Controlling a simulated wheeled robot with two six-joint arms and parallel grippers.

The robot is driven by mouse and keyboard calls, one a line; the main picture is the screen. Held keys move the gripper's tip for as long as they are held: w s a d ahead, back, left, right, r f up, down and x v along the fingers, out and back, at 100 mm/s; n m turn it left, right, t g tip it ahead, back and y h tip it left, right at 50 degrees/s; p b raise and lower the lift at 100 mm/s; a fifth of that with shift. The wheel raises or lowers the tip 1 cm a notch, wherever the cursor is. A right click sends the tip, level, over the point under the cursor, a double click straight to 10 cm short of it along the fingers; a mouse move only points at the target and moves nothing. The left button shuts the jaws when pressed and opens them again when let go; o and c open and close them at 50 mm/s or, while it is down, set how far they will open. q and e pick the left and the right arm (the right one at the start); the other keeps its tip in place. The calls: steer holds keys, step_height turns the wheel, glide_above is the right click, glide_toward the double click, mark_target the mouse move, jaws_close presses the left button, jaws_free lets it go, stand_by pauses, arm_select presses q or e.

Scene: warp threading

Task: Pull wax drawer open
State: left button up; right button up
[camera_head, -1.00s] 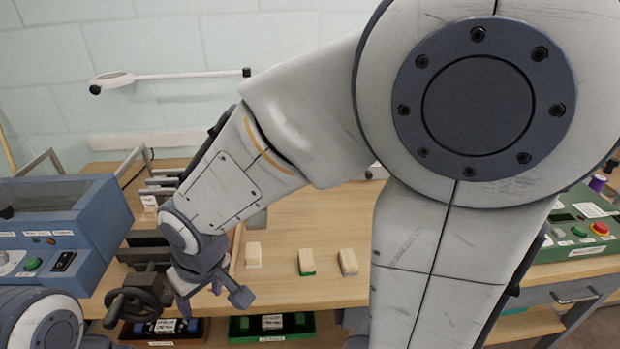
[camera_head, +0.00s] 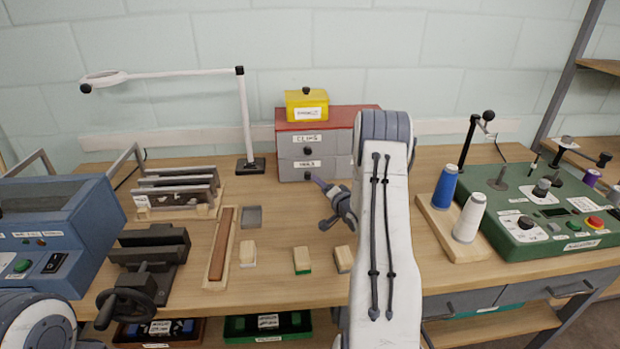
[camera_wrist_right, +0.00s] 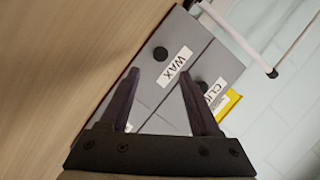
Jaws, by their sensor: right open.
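The wax drawer (camera_head: 292,173) is the lower drawer in a small grey cabinet with a red top, at the back of the bench. It looks shut. Its label and round black knob (camera_wrist_right: 160,54) show in the right wrist view. My right gripper (camera_head: 322,201) is in front of the cabinet in the head view. In the right wrist view its two fingers (camera_wrist_right: 159,75) are spread and empty, with the knob just beyond the tips, between their lines and apart from them. My right arm hides the cabinet's right part. My left gripper is out of view; only part of that arm shows.
The clips drawer (camera_head: 292,151) is directly above, and a yellow box (camera_head: 307,105) stands on top of the cabinet. A lamp (camera_head: 246,130) stands left of it. Several small blocks lie on the bench in front. Thread cones (camera_head: 470,217) stand right of my arm.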

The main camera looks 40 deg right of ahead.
steer(key=p+x, duration=0.1)
steer(key=x, duration=0.7)
steer(key=shift+w+f, duration=0.15)
steer(key=shift+w, duration=0.25)
jaws_close()
stand_by(1.0)
